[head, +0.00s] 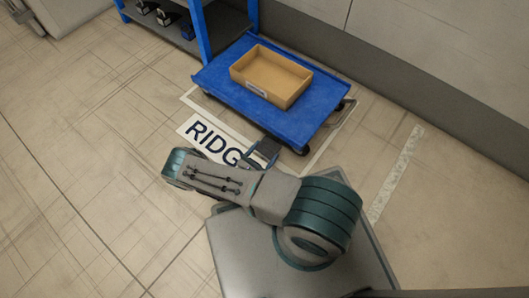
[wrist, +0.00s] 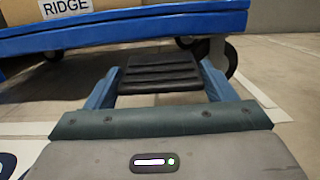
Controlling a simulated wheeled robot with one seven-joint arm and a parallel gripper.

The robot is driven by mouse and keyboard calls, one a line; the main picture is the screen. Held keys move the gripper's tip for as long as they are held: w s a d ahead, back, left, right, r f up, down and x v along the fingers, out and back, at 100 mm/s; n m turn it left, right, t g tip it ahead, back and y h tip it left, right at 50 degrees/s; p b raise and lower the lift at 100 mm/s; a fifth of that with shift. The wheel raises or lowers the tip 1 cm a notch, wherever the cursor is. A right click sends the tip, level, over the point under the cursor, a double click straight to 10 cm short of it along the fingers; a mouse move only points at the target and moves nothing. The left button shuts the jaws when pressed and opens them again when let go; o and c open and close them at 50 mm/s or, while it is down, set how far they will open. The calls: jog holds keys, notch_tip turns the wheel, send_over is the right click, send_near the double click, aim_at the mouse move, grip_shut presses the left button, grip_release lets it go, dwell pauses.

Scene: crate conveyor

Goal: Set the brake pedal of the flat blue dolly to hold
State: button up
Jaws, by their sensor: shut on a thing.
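The flat blue dolly (head: 222,84) stands on dark casters near the wall, and its near edge (wrist: 140,30) crosses the top of the wrist view. Its black ribbed brake pedal (wrist: 160,73) sticks out from the near side, low under the deck edge; it also shows in the head view (head: 266,149). My gripper (wrist: 160,78) has one blue finger at each side of the pedal and is shut on it. In the head view my gripper (head: 264,152) sits at the dolly's near edge. I cannot tell whether the pedal is up or down.
An open tan crate (head: 262,88) labelled RIDGE in the wrist view sits on the dolly. A floor sign (head: 203,137) reading RIDG is partly hidden by my arm. A blue-post shelf (head: 199,30) stands behind left. The floor at left is clear.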

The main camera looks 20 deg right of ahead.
jog(key=o, duration=1.4)
jog(key=p+v, duration=0.1)
jog(key=v, duration=0.6)
jog(key=shift+s+a+f+p, duration=0.1)
jog(key=shift+s+a+p, duration=0.05)
jog(key=shift+p, duration=0.2)
jog(key=w+r+m+g+y+p, duration=0.3)
jog(key=r+m+g+p, duration=0.6)
jog(key=r, duration=1.6)
jog(key=w+r+m+g+y+p, duration=0.2)
jog(key=r+m+g+p, duration=0.6)
jog(key=r, duration=1.7)
jog(key=s+d+r+m+t+y+p, duration=0.1)
jog(key=s+r+p, duration=0.4)
jog(key=r, duration=1)
jog(key=s+d+r+m+t+y+p, duration=0.1)
jog(key=s+r+m+t+y+p, duration=0.3)
jog(key=r+p, duration=0.7)
jog(key=s+d+r+m+t+y+p, duration=0.2)
jog(key=s+r+y+p, duration=0.4)
jog(key=r, duration=1.3)
jog(key=shift+s+r+m+t+p, duration=0.2)
jog(key=shift+s+m+t+p, duration=0.25)
jog(key=shift+t+p, duration=0.55)
